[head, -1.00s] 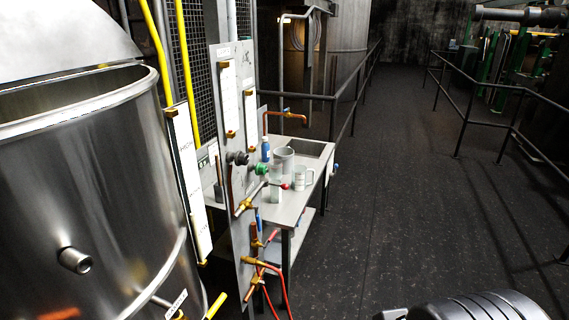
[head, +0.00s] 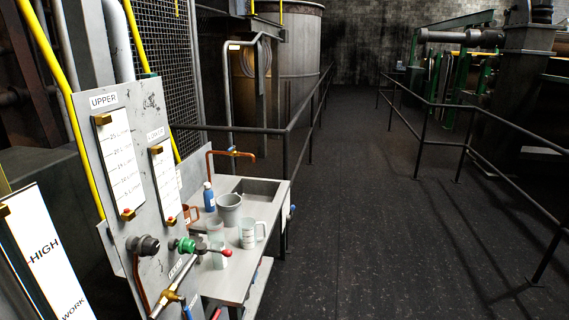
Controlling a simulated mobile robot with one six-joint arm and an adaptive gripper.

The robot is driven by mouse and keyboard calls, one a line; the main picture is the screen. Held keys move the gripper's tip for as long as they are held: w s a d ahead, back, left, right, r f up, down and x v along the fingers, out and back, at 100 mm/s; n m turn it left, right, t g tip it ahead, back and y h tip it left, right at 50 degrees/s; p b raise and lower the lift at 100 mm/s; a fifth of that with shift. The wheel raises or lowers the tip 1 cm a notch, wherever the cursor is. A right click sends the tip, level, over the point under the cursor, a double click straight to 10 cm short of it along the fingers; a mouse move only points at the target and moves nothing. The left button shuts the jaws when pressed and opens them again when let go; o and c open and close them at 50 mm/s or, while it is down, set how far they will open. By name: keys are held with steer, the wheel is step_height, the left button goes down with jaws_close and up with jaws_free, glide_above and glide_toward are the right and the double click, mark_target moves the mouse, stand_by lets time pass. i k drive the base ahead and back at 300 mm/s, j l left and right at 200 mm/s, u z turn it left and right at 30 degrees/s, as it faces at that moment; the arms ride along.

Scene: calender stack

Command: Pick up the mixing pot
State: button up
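A grey, open-topped pot (head: 229,210), which looks like the mixing pot, stands upright on a metal bench (head: 259,209) with a sink. The pot is in front of the sink basin. A clear measuring jug (head: 248,234) with a handle stands just in front of it to the right. My gripper is not in view.
A blue bottle (head: 209,196), a copper-coloured mug (head: 190,214) and clear beakers stand near the pot. A gauge panel (head: 128,165) with valves and a red-tipped lever (head: 227,252) partly screens the bench's near left. Railings (head: 314,128) run behind. Dark floor (head: 390,230) to the right is clear.

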mark_target(232, 208)
steer(key=i+l, duration=0.15)
steer(key=i, duration=0.85)
steer(key=i+l+z, duration=0.1)
steer(key=i, duration=0.9)
steer(key=i+j+u, duration=0.15)
steer(key=i+u, duration=1)
steer(key=i+l+u, duration=0.25)
steer(key=u, duration=0.15)
steer(key=i, duration=0.1)
